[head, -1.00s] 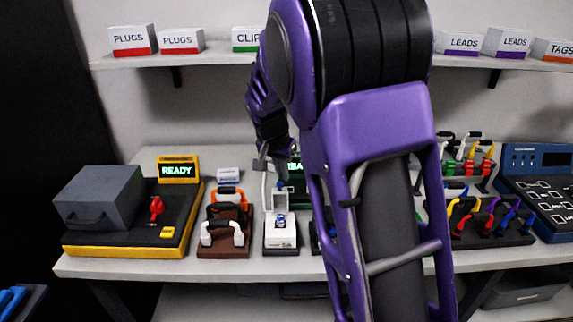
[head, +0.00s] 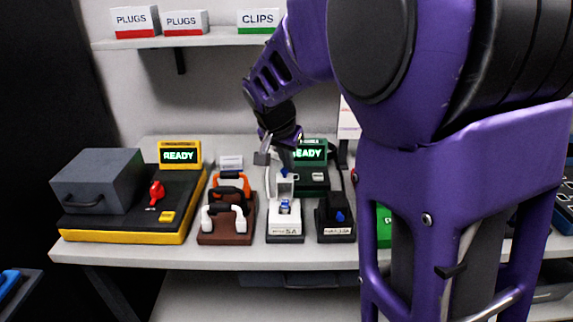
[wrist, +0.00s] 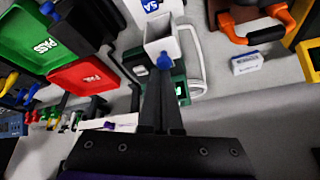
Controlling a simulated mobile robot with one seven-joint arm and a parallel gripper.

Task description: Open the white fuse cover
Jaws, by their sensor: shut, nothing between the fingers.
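The white fuse unit (head: 285,222), labelled 5A, stands on the bench in the head view with a blue part (head: 284,207) on its top. Its white boxy cover (head: 284,187) stands upright at the back of the unit, with a blue piece at its top. In the wrist view the cover (wrist: 157,47) shows as an open-faced white box near the fingertips. My gripper (head: 262,158) is shut and empty, above and slightly left of the cover in the head view. In the wrist view its fingers (wrist: 163,85) overlap the blue piece; contact cannot be told.
A thin white loop (head: 267,183) rises beside the cover. A black fuse unit (head: 335,222) stands close on the right, a brown rack with handles (head: 226,225) on the left. A green READY device (head: 311,175) is behind.

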